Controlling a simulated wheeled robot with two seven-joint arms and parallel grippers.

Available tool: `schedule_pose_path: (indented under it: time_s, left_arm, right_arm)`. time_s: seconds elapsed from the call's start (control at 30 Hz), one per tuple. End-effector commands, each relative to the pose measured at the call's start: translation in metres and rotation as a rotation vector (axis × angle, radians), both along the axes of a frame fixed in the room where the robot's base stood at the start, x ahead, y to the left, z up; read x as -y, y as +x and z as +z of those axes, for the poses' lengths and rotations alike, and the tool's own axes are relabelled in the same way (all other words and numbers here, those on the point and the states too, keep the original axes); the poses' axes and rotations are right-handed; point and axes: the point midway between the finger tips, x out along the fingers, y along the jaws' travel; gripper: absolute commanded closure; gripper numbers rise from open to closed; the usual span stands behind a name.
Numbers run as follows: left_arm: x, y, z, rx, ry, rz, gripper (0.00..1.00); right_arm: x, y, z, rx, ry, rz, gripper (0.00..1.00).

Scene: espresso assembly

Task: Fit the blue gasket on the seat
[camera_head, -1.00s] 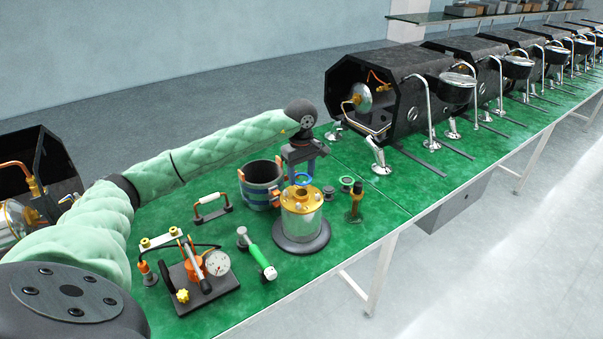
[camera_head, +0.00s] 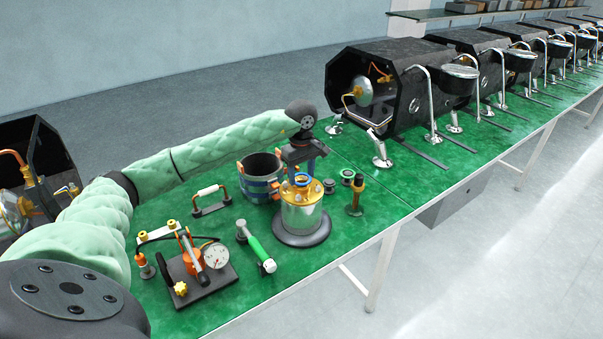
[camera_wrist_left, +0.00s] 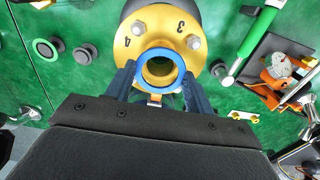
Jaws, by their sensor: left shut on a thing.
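The blue gasket (camera_head: 302,184) is a small ring at the gold top (camera_head: 288,194) of a metal vessel, which has the seat opening. In the left wrist view the gasket (camera_wrist_left: 141,72) lies over the round opening in the gold flange (camera_wrist_left: 135,52), which is marked 3 and 4. It looks roughly centred; I cannot tell whether it touches the seat. My left gripper (camera_head: 302,172) points down over the vessel. Its two dark blue fingers (camera_wrist_left: 160,78) are shut on the gasket from both sides. My right gripper is not in view.
Green tabletop (camera_head: 380,210) is clear at right.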

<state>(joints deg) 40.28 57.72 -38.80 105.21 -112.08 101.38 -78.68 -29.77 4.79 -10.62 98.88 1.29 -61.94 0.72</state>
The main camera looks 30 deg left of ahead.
Motion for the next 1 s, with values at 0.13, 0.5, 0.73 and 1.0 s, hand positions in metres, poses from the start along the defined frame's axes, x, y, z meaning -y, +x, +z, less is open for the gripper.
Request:
schedule_pose_path:
  time_s: [0.13,0.5,0.73,1.0]
  left_arm:
    - [-0.0001,0.0000,-0.0011,0.000,0.000,0.000,0.71]
    - [-0.0001,0.0001,-0.0009,0.000,0.000,0.000,0.71]
    - [0.0000,0.0001,-0.0013,0.000,0.000,0.000,0.71]
    - [0.0001,0.0000,-0.0021,0.001,0.001,0.000,0.71]
  right_arm:
    - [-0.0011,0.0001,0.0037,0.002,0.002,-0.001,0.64]
    - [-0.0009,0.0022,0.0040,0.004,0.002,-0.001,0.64]
    - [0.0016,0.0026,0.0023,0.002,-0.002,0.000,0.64]
    - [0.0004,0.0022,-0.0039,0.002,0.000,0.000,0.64]
